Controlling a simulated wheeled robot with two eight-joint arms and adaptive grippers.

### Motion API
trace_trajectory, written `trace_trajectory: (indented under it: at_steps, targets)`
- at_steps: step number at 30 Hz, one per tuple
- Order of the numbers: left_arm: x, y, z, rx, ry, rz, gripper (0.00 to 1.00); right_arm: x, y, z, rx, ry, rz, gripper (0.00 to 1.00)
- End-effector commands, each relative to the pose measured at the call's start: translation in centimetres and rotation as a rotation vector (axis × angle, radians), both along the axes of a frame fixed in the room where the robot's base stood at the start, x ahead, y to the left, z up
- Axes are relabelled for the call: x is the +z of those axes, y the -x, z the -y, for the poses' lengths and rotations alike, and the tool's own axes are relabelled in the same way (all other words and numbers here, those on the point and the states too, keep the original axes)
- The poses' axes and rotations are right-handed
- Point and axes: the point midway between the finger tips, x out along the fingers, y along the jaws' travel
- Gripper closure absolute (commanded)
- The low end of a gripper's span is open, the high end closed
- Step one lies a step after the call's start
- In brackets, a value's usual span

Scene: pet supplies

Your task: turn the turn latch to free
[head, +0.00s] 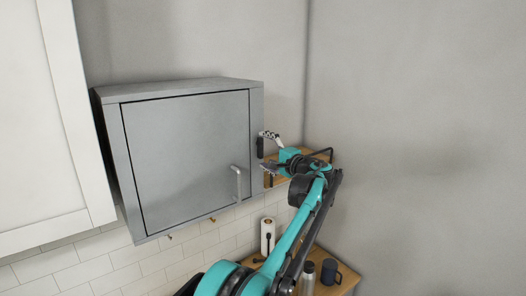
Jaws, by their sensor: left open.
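A grey wall cabinet (185,155) has its door shut, with a vertical bar handle (237,183) near the door's lower right. A small dark upright piece, which looks like the turn latch (260,148), sits at the cabinet's right front edge. My left gripper (266,152) is open beside it. One finger is above the latch and the other below; I cannot tell whether either touches it. The teal arm comes up from the bottom and hides what lies behind the gripper. My right gripper is not in view.
A white cupboard (45,110) stands at the left. A wooden shelf (279,156) is behind my gripper. Below are a paper roll (267,236), a bottle (308,277) and a dark mug (330,271) on a wooden counter. The grey wall at right is bare.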

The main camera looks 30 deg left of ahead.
Motion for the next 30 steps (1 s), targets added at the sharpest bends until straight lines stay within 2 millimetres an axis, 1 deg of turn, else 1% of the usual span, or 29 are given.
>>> trace_trajectory:
  at_steps: [9, 12, 15, 18, 21, 30]
  targets:
    - [0.0, 2.5, 6.2, -0.004, 0.0, 0.0, 0.1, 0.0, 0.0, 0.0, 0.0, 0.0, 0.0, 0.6]
    - [0.0, 3.2, 7.9, -0.003, 0.0, 0.0, 0.1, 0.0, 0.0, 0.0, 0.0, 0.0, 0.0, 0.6]
    - [0.0, 3.8, 9.2, -0.001, 0.0, 0.001, 0.1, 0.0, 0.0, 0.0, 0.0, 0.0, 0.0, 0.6]
    - [0.0, 4.1, 10.0, -0.001, 0.0, 0.001, 0.1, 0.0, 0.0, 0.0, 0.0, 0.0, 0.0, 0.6]
    - [0.0, 4.3, 10.3, 0.0, 0.0, 0.001, 0.1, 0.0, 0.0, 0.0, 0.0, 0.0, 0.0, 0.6]
    - [0.0, 4.3, 10.3, 0.001, 0.0, 0.001, 0.1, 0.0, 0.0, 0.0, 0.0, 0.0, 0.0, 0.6]
